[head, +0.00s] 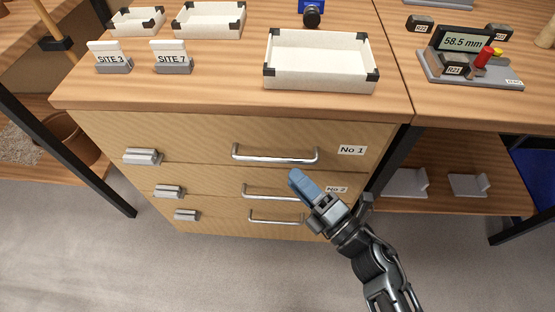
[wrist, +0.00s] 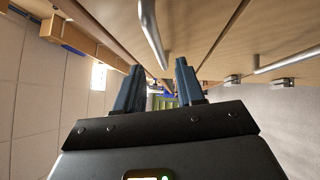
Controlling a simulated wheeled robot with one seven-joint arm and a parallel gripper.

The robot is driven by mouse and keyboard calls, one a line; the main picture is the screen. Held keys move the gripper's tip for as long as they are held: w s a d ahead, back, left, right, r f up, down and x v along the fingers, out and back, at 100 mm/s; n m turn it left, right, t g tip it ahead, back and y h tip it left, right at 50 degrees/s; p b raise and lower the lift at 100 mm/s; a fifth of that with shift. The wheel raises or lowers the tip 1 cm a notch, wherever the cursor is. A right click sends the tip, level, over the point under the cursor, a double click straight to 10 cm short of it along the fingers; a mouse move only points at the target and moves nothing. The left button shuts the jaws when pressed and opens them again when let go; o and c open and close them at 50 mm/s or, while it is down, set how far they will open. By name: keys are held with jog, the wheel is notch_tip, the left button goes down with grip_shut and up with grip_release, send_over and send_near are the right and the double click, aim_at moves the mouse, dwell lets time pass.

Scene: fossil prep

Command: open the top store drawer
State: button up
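The top store drawer (head: 200,140), labelled No 1 (head: 352,150), appears shut, its front in line with the drawers below. Its silver bar handle (head: 275,157) runs across the middle of the front. My gripper (head: 295,178) is just below the right end of this handle in the head view. In the wrist view, its two blue fingers (wrist: 159,85) are apart with nothing held between them. The top handle (wrist: 152,35) shows ahead, in line with the gap between the fingers. I cannot tell whether a finger touches it.
The No 2 drawer handle (head: 270,192) is just below, partly behind my gripper. Grey catches (head: 142,157) sit at the left of the drawers. A white tray (head: 318,62) and site signs (head: 172,58) stand on the cabinet top. Floor in front is clear.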

aim_at(277, 159)
jog(key=x, duration=0.7)
jog(key=shift+w, duration=0.1)
jog(key=shift+r, duration=0.1)
jog(key=shift+c, duration=0.4)
grip_shut()
